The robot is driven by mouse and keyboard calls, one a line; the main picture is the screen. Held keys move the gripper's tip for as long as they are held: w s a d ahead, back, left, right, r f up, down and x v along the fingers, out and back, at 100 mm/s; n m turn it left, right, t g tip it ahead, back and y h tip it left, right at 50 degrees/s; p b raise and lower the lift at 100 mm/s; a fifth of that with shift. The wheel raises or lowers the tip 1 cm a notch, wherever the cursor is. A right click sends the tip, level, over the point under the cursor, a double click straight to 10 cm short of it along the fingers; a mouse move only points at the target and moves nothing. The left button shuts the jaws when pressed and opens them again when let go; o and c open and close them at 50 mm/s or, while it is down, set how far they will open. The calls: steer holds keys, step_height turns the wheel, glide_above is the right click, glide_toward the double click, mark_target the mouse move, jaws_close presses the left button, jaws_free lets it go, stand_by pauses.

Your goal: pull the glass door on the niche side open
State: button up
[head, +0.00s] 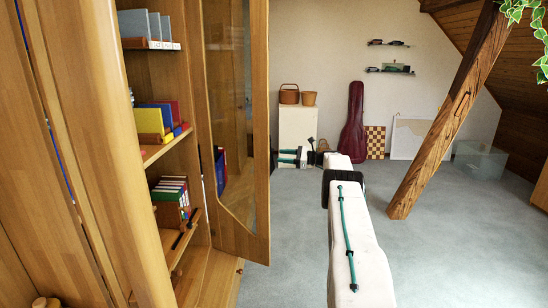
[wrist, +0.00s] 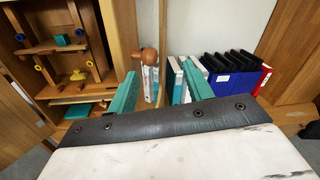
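The glass door (head: 234,110) of the tall wooden cabinet stands swung out from the cabinet front in the head view. It has a wooden frame and a clear pane. My gripper (head: 277,157) is just right of the door's free edge, its teal fingers pointing left. In the wrist view the fingers are apart, and an upright wooden strip, seemingly the door's edge (wrist: 163,40), shows between them. My gripper (wrist: 159,70) also shows there, with nothing visibly clamped. I cannot tell whether the fingertips touch the door. A round wooden knob (wrist: 149,56) is left of the strip.
Cabinet shelves (head: 165,146) hold books and folders at the left. The wrist view shows black binders (wrist: 230,62) at right and a shelf with a wooden toy (wrist: 66,45) at left. A slanted timber brace (head: 450,110) stands right of my arm. The grey carpet (head: 470,230) is mostly clear.

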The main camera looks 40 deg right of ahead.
steer(key=shift+v, duration=1.45)
steer(key=shift+c, duration=0.3)
